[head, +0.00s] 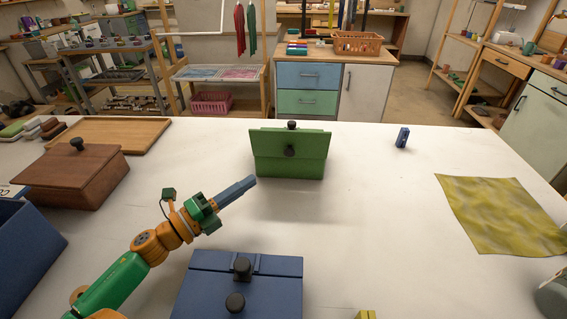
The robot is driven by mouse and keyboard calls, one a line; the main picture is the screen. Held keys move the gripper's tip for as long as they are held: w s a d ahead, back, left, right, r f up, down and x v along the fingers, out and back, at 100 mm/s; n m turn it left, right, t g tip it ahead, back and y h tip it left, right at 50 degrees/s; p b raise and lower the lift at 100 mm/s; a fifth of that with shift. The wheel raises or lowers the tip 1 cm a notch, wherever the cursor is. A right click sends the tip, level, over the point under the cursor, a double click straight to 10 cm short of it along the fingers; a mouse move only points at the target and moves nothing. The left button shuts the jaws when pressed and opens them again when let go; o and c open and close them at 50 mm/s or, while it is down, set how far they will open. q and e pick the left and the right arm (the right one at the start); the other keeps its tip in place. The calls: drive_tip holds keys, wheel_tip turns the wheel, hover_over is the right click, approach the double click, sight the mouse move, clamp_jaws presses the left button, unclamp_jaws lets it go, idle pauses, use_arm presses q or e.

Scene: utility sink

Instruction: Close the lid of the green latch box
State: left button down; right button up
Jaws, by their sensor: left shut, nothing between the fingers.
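The green latch box (290,169) stands near the middle of the table's far half. Its lid (268,142) looks raised, a green panel standing up above the box and widening toward its top edge. One dark knob shows at the top edge and another on the green front below it. The inside of the box is hidden. My left gripper (250,182) has its blue fingers shut and empty, just left of and nearer than the box's front left corner; I cannot tell if it touches.
A blue box (205,290) with dark knobs stands at the near edge. A brown wooden box (80,178) and a wooden tray (120,133) are on the left. The table between is clear.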

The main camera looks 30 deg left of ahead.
use_arm(q)
drive_tip(key=b, duration=0.1)
approach(290, 148)
drive_tip(key=w+d, duration=0.3)
drive_tip(key=shift+w+d+r, duration=0.15)
drive_tip(key=shift+w+r, duration=0.15)
drive_tip(key=shift+w, duration=0.45)
